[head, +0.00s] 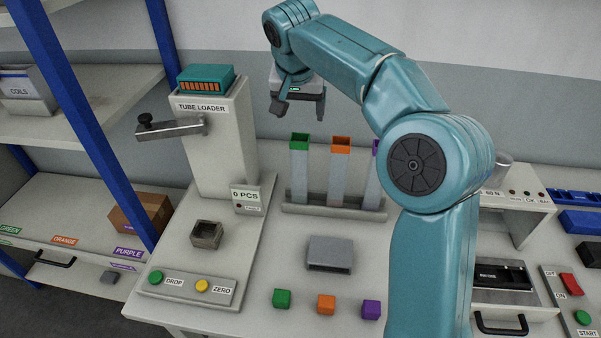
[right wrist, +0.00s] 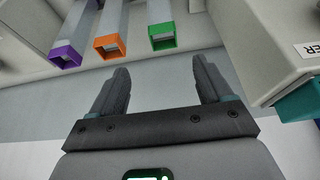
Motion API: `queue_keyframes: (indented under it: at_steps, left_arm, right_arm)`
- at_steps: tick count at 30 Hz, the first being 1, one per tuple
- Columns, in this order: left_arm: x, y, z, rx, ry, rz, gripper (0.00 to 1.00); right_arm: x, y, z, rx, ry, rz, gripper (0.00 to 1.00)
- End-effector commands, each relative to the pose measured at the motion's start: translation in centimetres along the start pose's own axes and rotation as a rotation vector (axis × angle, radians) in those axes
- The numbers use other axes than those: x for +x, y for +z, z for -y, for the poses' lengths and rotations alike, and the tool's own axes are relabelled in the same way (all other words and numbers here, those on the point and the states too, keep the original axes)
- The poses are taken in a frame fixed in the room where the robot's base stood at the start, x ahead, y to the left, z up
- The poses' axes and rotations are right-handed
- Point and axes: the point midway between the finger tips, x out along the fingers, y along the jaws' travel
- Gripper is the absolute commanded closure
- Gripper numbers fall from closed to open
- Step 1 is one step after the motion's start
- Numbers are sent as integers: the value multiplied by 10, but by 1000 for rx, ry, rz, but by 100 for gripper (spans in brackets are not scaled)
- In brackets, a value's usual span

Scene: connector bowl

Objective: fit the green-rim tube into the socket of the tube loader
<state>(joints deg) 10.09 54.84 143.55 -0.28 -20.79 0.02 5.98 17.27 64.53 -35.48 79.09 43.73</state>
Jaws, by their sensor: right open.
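The green-rim tube (head: 299,170) stands upright at the left end of a grey rack, its square green mouth up. In the right wrist view its green rim (right wrist: 163,36) lies beyond the fingertips. The tube loader (head: 215,140) is a tall pale block left of the rack, topped by a teal part (head: 206,79) with an orange row. A square dark-mouthed fitting (head: 206,234) sits on its base; I cannot tell which part is the socket. My right gripper (head: 298,110) is open and empty, above and behind the tube, apart from it. My left gripper is out of view.
An orange-rim tube (head: 340,175) and a purple-rim tube (head: 373,172) share the rack (head: 320,202); my right arm partly covers the purple one. A metal lever (head: 172,128) juts left from the loader. A grey block (head: 330,253) and coloured cubes (head: 326,304) lie in front.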

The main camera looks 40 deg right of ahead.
Motion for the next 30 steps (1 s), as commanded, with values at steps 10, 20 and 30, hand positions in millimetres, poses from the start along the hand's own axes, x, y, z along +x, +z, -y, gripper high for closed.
queue_keyframes:
  at_steps: [10,20,30]
  left_arm:
    - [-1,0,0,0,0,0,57]
    - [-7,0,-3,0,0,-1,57]
    - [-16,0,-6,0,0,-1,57]
  right_arm:
    - [77,6,-1,-2,4,5,21]
    - [110,5,2,-2,3,5,21]
    - [152,4,4,-2,1,2,21]
